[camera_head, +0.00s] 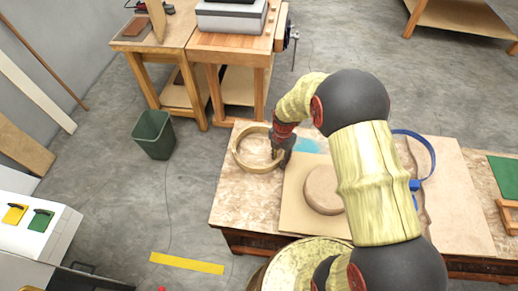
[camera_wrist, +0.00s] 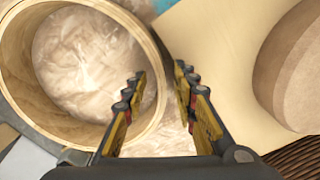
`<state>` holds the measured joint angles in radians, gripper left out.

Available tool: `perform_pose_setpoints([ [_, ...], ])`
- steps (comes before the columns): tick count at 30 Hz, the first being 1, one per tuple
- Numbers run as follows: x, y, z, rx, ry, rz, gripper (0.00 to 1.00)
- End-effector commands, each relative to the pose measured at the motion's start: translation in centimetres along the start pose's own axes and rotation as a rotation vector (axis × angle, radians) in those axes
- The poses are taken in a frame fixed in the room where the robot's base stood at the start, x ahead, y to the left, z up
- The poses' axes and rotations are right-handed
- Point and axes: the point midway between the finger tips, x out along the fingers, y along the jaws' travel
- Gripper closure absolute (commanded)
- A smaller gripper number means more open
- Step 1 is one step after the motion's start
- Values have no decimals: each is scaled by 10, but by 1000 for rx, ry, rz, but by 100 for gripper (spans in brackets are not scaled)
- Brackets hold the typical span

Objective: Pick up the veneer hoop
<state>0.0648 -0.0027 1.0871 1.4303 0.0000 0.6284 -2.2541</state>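The veneer hoop (camera_head: 238,160) is a pale wooden ring lying flat at the left end of the workbench. It fills the left of the wrist view, where its near-side wall (camera_wrist: 157,75) shows close up. My gripper (camera_head: 283,150) is at the right side of the hoop. In the wrist view my gripper (camera_wrist: 160,74) is open, with one finger over the inside of the hoop and the other outside it. The hoop's wall lies between them. Whether either finger touches the wall cannot be told.
The workbench top (camera_head: 240,200) carries a board (camera_head: 290,208) with a round wooden form (camera_head: 322,190) right of the hoop. A blue strap (camera_head: 428,148) lies farther right. A green bin (camera_head: 153,134) stands on the floor to the left.

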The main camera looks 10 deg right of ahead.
Motion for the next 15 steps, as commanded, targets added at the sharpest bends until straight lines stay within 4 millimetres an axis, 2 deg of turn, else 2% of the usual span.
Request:
perform_pose_setpoints([
  [5, 0, 0, 0, 0, -1, 1, 72],
  [15, -1, 0, 0, 0, -1, 1, 91],
])
